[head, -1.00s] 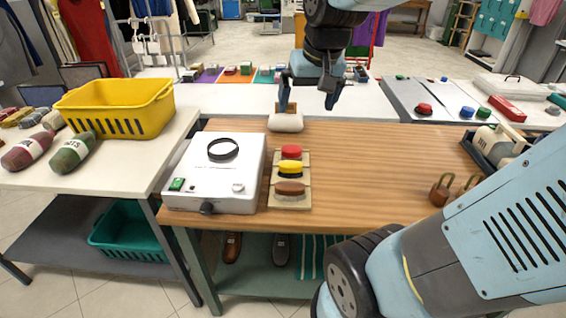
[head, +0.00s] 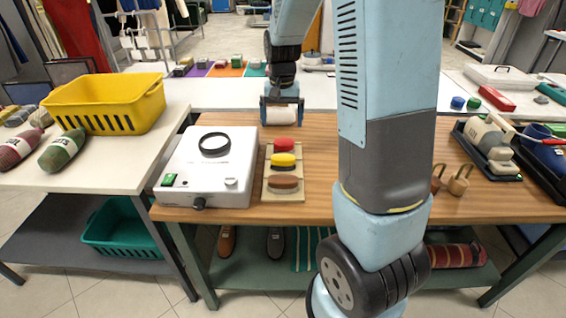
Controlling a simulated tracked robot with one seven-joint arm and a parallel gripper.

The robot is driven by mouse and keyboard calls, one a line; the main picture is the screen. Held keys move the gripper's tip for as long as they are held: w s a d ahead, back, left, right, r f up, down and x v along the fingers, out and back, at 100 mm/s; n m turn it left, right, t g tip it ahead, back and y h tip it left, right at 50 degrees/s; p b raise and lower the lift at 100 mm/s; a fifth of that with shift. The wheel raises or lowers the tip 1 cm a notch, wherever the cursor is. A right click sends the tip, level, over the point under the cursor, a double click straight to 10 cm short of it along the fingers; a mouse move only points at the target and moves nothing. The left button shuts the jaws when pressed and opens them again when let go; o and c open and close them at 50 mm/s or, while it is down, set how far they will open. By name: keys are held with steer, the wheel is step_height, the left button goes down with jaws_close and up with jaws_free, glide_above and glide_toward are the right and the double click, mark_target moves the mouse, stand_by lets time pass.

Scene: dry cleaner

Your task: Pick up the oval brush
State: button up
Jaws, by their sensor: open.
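Three oval pieces, red (head: 285,145), yellow (head: 284,160) and brown (head: 283,182), sit in a row on a light tan board (head: 268,196) on the wooden table. They look like brushes or pads; I cannot tell which one is the oval brush. My gripper (head: 282,123) is low over the table's back edge, behind the board, with its fingers spread. A whitish block (head: 281,116) shows between the fingers. I cannot tell whether the fingers touch it. My gripper is behind the red piece and apart from it.
A white box-shaped device (head: 206,180) with a black ring stands left of the board. A yellow basket (head: 105,105) is on the left table. Copper-coloured cups (head: 459,180) and a dark tray (head: 487,168) are at right. My arm covers the table's middle right.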

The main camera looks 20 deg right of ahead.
steer(key=f, duration=0.1)
glide_above(283, 155)
step_height(283, 155, down, 8)
steer(key=shift+w+a+r, duration=0.15)
steer(key=shift+r, duration=0.05)
steer(key=shift+f, duration=2.95)
steer(key=shift+c, duration=0.2)
